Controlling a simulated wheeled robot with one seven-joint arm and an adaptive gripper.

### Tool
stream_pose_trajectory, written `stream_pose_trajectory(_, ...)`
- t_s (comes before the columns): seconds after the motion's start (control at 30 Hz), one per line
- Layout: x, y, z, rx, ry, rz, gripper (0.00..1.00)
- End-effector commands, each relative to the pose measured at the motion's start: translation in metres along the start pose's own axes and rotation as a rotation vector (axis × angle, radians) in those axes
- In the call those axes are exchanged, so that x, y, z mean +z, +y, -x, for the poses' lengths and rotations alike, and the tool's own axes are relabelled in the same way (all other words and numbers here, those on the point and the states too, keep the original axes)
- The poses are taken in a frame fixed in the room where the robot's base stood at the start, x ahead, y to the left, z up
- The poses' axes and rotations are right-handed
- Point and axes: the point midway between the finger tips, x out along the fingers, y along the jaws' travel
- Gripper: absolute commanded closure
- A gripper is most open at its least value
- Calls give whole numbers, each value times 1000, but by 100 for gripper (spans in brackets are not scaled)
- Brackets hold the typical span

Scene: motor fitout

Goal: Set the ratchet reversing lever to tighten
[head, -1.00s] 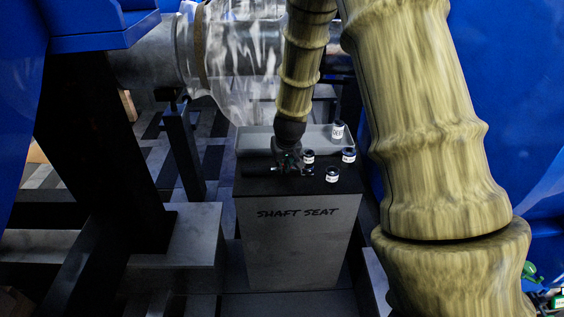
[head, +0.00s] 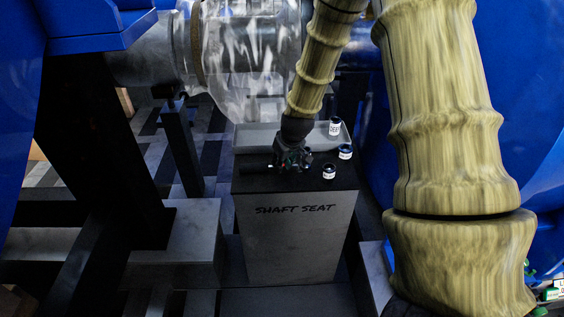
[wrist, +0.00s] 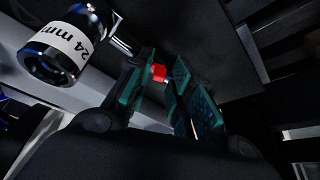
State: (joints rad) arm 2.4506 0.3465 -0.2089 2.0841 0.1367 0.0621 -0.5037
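A small red piece (wrist: 158,73), which looks like the reversing lever, shows between my fingertips in the wrist view. The ratchet's dark handle (head: 255,168) seems to lie on the shaft seat stand's top, reaching left from under my gripper (head: 291,160). My gripper's teal finger pads (wrist: 164,78) stand apart on either side of the red piece. The left pad is very close to it; I cannot tell whether they touch. Which way the lever is set cannot be made out. The ratchet head is mostly hidden by my gripper.
A chrome socket marked 24 mm (wrist: 62,45) is close to my left finger. A deep socket (head: 335,127) and two short sockets (head: 345,152) (head: 329,172) stand right of my gripper. A grey tray (head: 260,137) is behind. The stand (head: 295,240) has a free front edge.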

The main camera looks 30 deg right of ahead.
Motion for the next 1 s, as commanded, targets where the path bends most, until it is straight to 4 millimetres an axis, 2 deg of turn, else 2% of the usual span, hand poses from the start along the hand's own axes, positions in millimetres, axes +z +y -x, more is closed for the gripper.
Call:
stream_pose_trajectory(0.47,0,0,6,0,0,0,66)
stream_pose_trajectory(1.0,-1,0,77,1,2,0,66)
